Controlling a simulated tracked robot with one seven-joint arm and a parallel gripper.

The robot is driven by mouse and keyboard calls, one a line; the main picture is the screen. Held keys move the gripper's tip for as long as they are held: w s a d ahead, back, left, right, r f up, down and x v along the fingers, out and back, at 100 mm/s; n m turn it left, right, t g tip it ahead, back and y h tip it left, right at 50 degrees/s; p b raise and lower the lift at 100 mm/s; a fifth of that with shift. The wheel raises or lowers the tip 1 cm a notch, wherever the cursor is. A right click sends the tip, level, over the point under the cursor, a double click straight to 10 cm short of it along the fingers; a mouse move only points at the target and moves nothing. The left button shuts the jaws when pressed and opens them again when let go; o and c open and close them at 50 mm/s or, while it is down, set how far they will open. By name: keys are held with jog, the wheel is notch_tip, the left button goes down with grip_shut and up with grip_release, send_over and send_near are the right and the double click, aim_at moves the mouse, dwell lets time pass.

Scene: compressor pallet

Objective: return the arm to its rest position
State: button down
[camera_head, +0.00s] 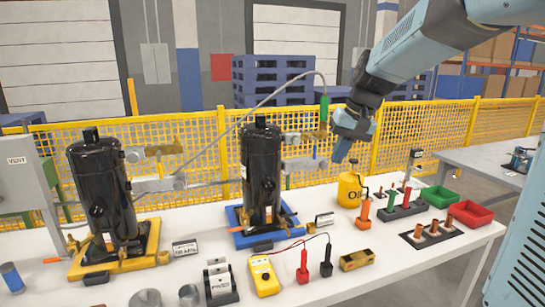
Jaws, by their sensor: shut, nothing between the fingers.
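My arm (415,45) reaches in from the upper right, over the right part of the white table. My gripper (340,155) is at its lower end, pointing down, with its fingers shut and nothing held. It hangs in front of the yellow mesh fence, to the right of the right black compressor (261,175) and above and left of the yellow oil can (350,190). It appears apart from both.
The white table (340,285) carries another black compressor (103,195), a yellow meter (263,275) with red and black probes, a green bin (440,196) and a red bin (470,213). A hose (225,130) arches left of my gripper. The yellow fence (400,145) stands behind.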

jog(key=s+d+f+t+h, duration=0.1)
jog(key=s+d, duration=0.2)
jog(key=s, duration=0.8)
jog(key=s+d+f+t+h, duration=0.1)
jog(key=s+d+t+h, duration=0.1)
jog(key=s, duration=0.9)
jog(key=shift+s+d+f, duration=0.25)
jog(key=shift+d+f, duration=0.05)
jog(key=shift+d, duration=0.6)
